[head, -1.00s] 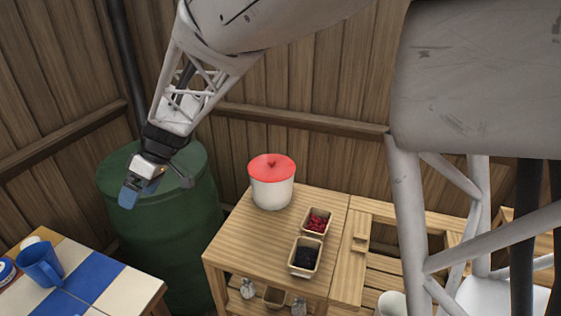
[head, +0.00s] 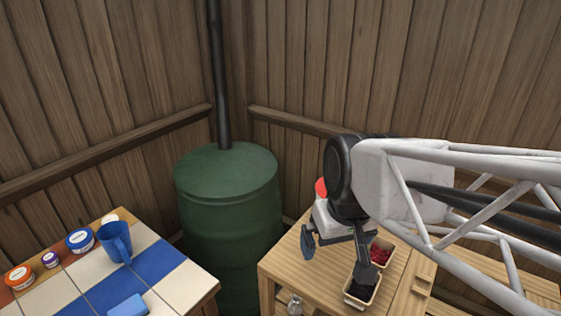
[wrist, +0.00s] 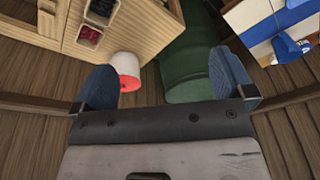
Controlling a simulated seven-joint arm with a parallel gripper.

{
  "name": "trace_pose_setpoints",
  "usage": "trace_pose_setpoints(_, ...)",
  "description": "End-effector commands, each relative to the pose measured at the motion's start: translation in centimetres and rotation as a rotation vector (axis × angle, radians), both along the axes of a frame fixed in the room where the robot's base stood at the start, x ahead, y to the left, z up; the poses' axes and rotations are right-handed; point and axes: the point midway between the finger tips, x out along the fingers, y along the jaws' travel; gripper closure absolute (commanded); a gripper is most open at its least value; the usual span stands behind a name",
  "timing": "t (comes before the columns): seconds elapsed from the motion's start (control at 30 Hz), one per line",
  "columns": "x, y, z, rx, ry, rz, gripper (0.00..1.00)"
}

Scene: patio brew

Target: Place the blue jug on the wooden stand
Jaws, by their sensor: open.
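The blue jug (head: 117,243) stands upright on the tiled table at the left of the head view. A small blue shape at the top right of the wrist view may be it, but I cannot tell. A wooden stand (head: 290,265) with a flat top and a lower shelf is at the lower middle; it also shows upside down in the wrist view (wrist: 122,48). My gripper (head: 337,255) is open and empty, over the stand in the head view and well right of the jug. Its two blue fingers are wide apart in the wrist view (wrist: 160,80).
A green barrel (head: 228,205) stands between the tables. The tiled table (head: 180,290) also holds several small jars and a blue block (head: 128,306). On the stand are a red-lidded white pot (wrist: 127,68), partly hidden in the head view, and trays of red (head: 381,256) and dark (head: 359,291) pieces.

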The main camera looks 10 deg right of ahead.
Motion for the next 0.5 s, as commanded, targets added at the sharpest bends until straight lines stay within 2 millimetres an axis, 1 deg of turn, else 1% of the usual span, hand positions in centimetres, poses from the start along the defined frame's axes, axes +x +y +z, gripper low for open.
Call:
trace_pose_setpoints(0.03,-0.9,-0.5,0.0,-0.011,-0.011,-0.031,0.0)
trace_pose_setpoints(0.1,-1.7,-1.1,-0.2,-0.026,-0.021,-0.068,0.0)
trace_pose_setpoints(0.2,-2.5,-1.6,-0.3,-0.038,-0.031,-0.101,0.0)
trace_pose_setpoints(0.5,-2.7,-1.8,-0.4,-0.042,-0.034,-0.115,0.0)
